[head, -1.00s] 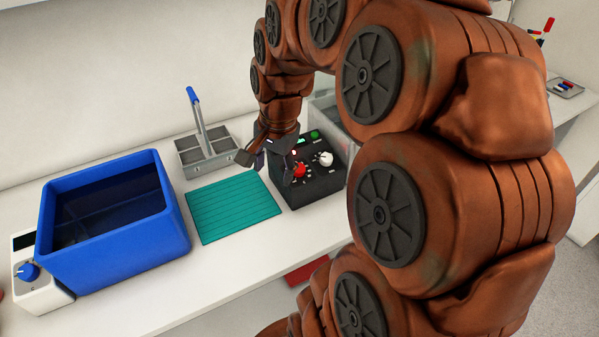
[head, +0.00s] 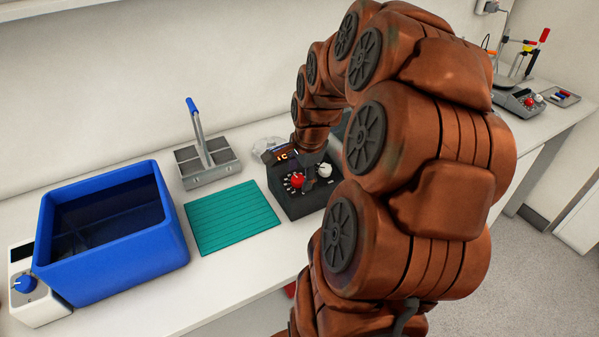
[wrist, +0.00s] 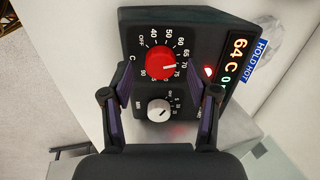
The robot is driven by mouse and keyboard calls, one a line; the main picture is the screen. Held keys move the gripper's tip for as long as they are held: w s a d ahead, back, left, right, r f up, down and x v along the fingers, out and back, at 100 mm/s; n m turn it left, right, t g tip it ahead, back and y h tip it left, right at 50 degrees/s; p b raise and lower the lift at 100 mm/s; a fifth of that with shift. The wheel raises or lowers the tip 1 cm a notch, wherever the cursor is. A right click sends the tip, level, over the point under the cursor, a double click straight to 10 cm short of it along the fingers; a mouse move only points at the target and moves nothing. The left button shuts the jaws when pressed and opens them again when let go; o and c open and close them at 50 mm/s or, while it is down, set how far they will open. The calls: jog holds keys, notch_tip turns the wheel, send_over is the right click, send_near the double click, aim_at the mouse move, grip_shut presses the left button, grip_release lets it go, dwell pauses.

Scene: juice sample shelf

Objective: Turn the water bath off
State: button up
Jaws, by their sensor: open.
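A black control box (head: 309,200) carries a red knob (head: 297,181) and a white knob (head: 324,170). In the wrist view the red knob (wrist: 160,65) has a dial from OFF to 90; its white mark points to about 70. The white knob (wrist: 158,110) has a MIN dial. The lit display (wrist: 236,60) reads 64 C, beside a blue HOLD HOT label (wrist: 255,60). My gripper (wrist: 161,92) is open and empty above the panel, its fingers on either side of the knobs.
A blue tub (head: 175,245) of dark liquid stands at left, beside a white unit (head: 42,308) with a blue knob (head: 25,284). A green mat (head: 232,217) and a grey tray (head: 210,177) lie between tub and box. A clear vessel (head: 270,147) is behind the box.

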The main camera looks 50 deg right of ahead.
jog(key=shift+w+d+f, duration=0.1)
jog(key=shift+w+f, duration=0.1)
jog(key=shift+f, duration=0.35)
jog(key=shift+c, duration=0.2)
grip_shut()
jog(key=shift+f, duration=0.1)
jog(key=shift+b, duration=0.3)
